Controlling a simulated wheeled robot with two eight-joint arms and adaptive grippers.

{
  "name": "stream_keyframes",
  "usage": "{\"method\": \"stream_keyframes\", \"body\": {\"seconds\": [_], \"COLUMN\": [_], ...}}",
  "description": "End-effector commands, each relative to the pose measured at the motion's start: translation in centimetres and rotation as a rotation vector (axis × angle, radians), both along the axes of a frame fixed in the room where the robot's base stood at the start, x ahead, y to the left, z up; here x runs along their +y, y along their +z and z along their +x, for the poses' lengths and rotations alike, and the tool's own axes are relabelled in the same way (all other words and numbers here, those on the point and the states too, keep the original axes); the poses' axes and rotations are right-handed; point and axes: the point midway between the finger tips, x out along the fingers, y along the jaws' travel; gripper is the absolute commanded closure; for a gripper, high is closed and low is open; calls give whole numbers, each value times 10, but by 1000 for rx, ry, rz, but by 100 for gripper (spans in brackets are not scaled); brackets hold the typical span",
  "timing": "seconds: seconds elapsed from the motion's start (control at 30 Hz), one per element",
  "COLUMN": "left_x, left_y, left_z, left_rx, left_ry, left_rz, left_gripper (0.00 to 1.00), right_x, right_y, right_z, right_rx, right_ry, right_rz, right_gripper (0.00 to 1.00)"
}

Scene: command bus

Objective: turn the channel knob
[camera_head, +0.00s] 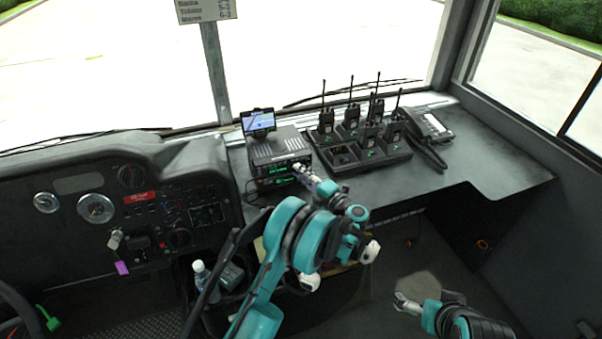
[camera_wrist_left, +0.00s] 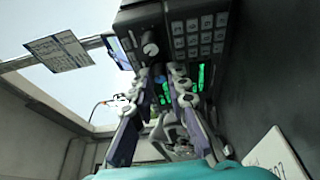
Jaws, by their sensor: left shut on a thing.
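The radio unit (camera_head: 280,155) is a dark box with green lit displays on the dash. My left gripper (camera_head: 303,172) is at the right part of its front face and hides the controls there. In the left wrist view the radio's front (camera_wrist_left: 208,18) fills the top, with a keypad and a pale round knob (camera_wrist_left: 150,48). The fingers of my left gripper (camera_wrist_left: 163,80) reach up to the front and are shut on a knob, mostly hidden between the tips. My right gripper (camera_head: 400,302) is low at the right, away from the dash, too small to tell its opening.
A charger (camera_head: 345,158) with several handheld radios (camera_head: 326,122) stands close to the right, beside a desk phone (camera_head: 430,128). A water bottle (camera_head: 200,275) is below left. The dash's right end is bare.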

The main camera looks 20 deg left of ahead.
Motion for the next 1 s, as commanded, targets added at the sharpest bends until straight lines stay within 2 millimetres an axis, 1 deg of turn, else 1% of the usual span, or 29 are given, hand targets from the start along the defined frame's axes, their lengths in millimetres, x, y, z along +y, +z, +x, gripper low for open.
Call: {"method": "stream_keyframes", "body": {"seconds": [0.2,0.4,0.67,1.0], "left_x": [0,0,0,0], "left_y": [-3,-3,-4,-4], "left_z": [0,0,0,0], "left_rx": [90,146,181,186], "left_ry": [-1,-1,-2,-1], "left_rz": [131,215,265,273], "left_gripper": [100,100,100,100], "right_x": [0,0,0,0], "right_y": [0,0,0,0], "right_z": [0,0,0,0], "right_rx": [0,0,0,0], "right_ry": [0,0,0,0], "right_rz": [0,0,0,0], "right_gripper": [0,0,0,0]}}
